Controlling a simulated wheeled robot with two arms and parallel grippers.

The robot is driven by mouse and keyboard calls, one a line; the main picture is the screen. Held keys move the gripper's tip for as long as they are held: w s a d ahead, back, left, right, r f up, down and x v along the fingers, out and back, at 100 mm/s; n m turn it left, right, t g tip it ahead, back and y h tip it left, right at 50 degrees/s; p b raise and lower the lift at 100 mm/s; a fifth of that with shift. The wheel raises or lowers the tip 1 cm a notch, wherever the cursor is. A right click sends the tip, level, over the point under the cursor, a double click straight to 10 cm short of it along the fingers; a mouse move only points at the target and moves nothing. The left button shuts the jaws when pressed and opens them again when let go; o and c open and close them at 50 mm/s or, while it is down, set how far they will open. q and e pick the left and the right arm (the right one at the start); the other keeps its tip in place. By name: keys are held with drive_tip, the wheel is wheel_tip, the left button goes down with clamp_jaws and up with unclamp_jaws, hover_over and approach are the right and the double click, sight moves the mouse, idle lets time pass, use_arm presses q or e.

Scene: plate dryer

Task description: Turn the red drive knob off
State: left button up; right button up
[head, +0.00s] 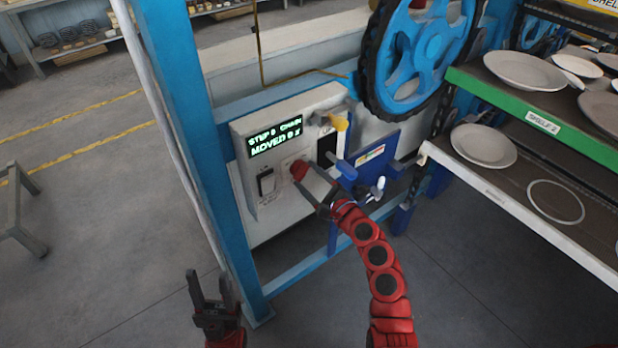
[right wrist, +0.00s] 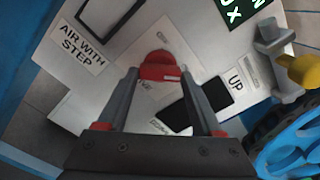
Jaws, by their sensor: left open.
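The red drive knob (head: 299,169) sits on the front of the white control panel (head: 284,211), below a display reading "MOVED" in its lower line. In the right wrist view the red knob (right wrist: 160,66) lies between the tips of my right gripper (right wrist: 160,75). One finger is on each side of it; whether they press on it I cannot tell. In the head view my right gripper (head: 313,186) reaches the knob from the lower right. My left gripper (head: 213,301) is open and empty, low in front of the blue post, away from the panel.
A black rocker switch (head: 266,182) is left of the knob. A yellow lever (head: 334,122) and a blue handle (head: 342,166) stick out at the right. A blue wheel (head: 428,48) is above. Shelves with plates (head: 484,145) stand right. Floor at left is mostly free.

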drive_tip(key=c, duration=0.7)
drive_tip(key=n+b, duration=1.5)
drive_tip(key=b, duration=0.1)
drive_tip(key=shift+f, duration=0.15)
drive_tip(key=shift+r+n+b, duration=0.2)
drive_tip(key=shift+n+b, duration=1.4)
drive_tip(key=shift+b, duration=0.1)
